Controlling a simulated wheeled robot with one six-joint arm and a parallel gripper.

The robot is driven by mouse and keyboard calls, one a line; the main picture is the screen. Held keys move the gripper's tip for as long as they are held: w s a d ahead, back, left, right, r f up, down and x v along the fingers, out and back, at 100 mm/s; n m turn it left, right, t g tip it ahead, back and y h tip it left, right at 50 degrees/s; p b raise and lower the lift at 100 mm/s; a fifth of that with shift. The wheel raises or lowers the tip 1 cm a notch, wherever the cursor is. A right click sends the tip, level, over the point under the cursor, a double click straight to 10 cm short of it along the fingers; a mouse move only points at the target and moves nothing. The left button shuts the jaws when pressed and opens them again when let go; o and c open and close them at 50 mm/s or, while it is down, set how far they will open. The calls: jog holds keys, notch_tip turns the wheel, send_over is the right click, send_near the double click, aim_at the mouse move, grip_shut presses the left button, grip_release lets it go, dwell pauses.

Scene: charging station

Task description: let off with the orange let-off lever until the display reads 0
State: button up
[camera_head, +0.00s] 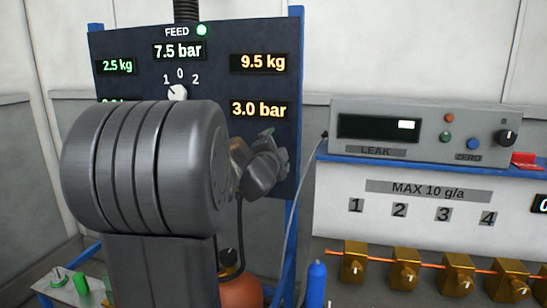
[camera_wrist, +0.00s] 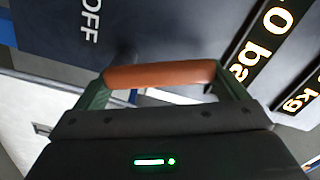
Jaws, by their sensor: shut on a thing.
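The orange let-off lever (camera_wrist: 160,73) shows in the wrist view as an orange-brown bar lying across between the two dark green fingers of my gripper (camera_wrist: 165,85). My gripper is shut on it. In the head view my gripper (camera_head: 268,155) is in front of the right part of the dark blue panel (camera_head: 215,85); the lever cannot be made out there. A label ending in OFF (camera_wrist: 90,20) is on the panel. The yellow displays read 9.5 kg (camera_head: 264,63) and 3.0 bar (camera_head: 259,110). The FEED display (camera_head: 178,51) reads 7.5 bar.
A green display (camera_head: 117,66) reads 2.5 kg; another below is mostly hidden by my arm. A selector knob (camera_head: 178,93) sits under the feed display. An orange cylinder (camera_head: 240,289) stands below. Right are a leak tester (camera_head: 420,132) and several brass valves (camera_head: 404,276).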

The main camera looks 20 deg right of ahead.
jog(key=m+b, duration=0.1)
jog(key=m, duration=0.1)
jog(key=s+d+m+b, duration=0.1)
jog(key=m, duration=0.1)
jog(key=shift+d+f+m, duration=0.1)
jog(key=shift+d+m, duration=0.1)
jog(key=shift+m, duration=0.1)
dwell(0.5)
jog(key=o, duration=1.1)
jog(key=shift+c, duration=0.2)
jog(key=shift+s, duration=0.15)
jog(key=p+v, duration=0.1)
jog(key=v, duration=1.2)
jog(key=shift+s+a, duration=0.25)
jog(key=b+x, duration=0.1)
jog(key=x, duration=1.3)
jog(key=shift+s+a, duration=0.1)
